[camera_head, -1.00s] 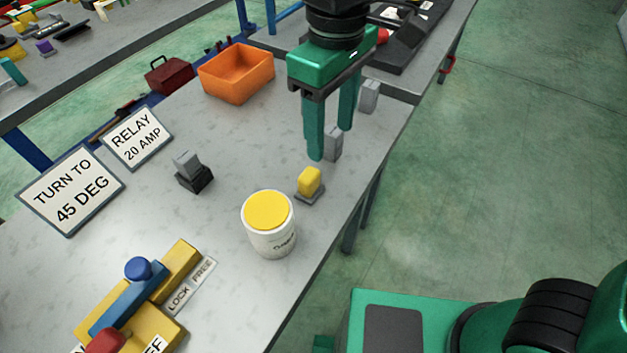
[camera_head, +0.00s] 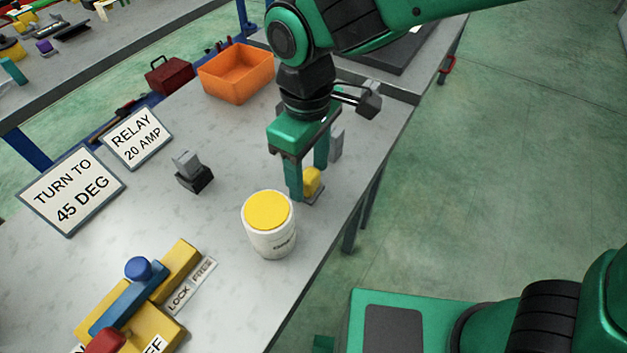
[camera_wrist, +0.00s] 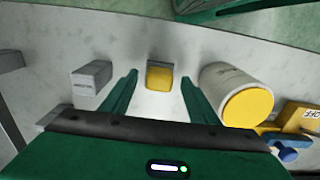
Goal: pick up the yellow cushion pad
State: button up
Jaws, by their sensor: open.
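The yellow cushion pad (camera_head: 313,178) is a small yellow block on a grey base near the right edge of the workbench. A finger partly hides it in the head view. In the wrist view the pad (camera_wrist: 159,78) appears in the gap between the two fingertips. My gripper (camera_head: 309,181) is open, pointing down, with its green fingers close to the pad. In the wrist view my gripper (camera_wrist: 159,80) has empty space between its fingers and the pad; no contact shows.
A white jar with a yellow lid (camera_head: 268,212) stands close in front of the pad. A grey block (camera_head: 337,144) stands behind it. A grey-and-black part (camera_head: 191,172) sits to the left. An orange bin (camera_head: 236,75) is farther back. Bare bench (camera_head: 225,135) lies left of my gripper.

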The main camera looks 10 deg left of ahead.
aim_at(309, 174)
jog(key=shift+f, duration=0.85)
jog(key=shift+c, duration=0.3)
jog(key=c, duration=1.2)
jog(key=shift+o, duration=0.2)
jog(key=shift+r, duration=5.1)
jog(key=o, duration=0.5)
jog(key=c, duration=0.3)
